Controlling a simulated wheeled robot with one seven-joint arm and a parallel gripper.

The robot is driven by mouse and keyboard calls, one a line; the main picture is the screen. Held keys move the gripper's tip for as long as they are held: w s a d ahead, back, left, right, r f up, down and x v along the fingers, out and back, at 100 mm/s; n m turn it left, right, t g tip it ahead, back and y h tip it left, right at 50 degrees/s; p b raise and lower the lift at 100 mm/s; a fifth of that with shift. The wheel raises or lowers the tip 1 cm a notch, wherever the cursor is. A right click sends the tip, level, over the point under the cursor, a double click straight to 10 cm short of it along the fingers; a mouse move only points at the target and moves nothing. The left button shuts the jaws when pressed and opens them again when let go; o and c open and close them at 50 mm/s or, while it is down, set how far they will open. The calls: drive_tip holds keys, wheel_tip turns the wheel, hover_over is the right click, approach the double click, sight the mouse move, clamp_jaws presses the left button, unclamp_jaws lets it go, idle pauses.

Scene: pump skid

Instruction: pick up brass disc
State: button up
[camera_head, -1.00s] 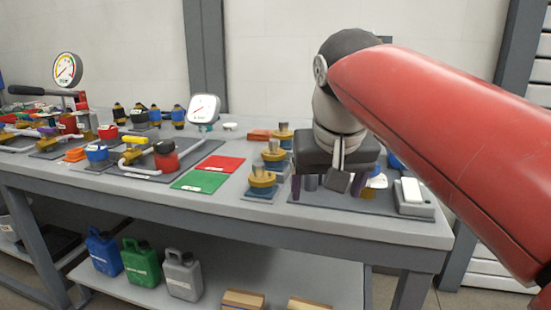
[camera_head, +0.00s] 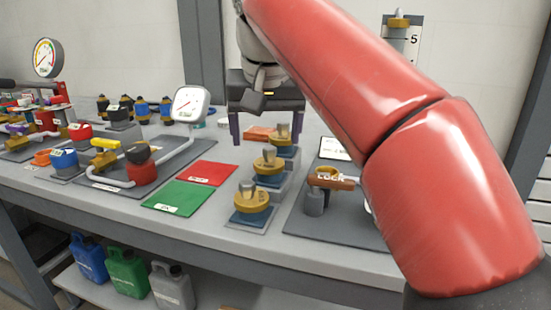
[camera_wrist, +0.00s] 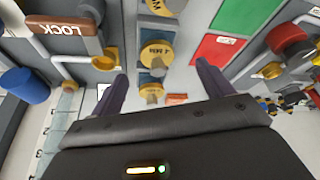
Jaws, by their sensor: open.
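Several brass discs with grey knobs sit on blue bases in a row on the bench. In the head view there is a front disc (camera_head: 252,200), a middle disc (camera_head: 268,164) and a back disc (camera_head: 282,138). My gripper (camera_head: 266,138) is open and empty, above the bench by the back disc. Its two fingers also show in the wrist view (camera_wrist: 161,72). I cannot tell which disc the task means.
A red mat (camera_head: 208,172) and a green mat (camera_head: 183,195) lie left of the row. A dial gauge (camera_head: 190,104) stands left of my gripper. Another brass-topped piece (camera_head: 398,22) is at the back right.

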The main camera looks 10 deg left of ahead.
sight(269, 149)
drive_tip(key=x, duration=0.2)
drive_tip(key=w+x, duration=0.1)
drive_tip(key=x, duration=0.2)
drive_tip(key=b+x, duration=0.1)
drive_tip(key=x, duration=0.2)
drive_tip(key=shift+w+d+r, duration=0.15)
drive_tip(key=shift+w+r, duration=0.1)
drive_tip(key=shift+r, duration=0.1)
drive_tip(key=c, duration=1.2)
drive_tip(key=shift+o, duration=0.2)
drive_tip(key=shift+r, duration=0.1)
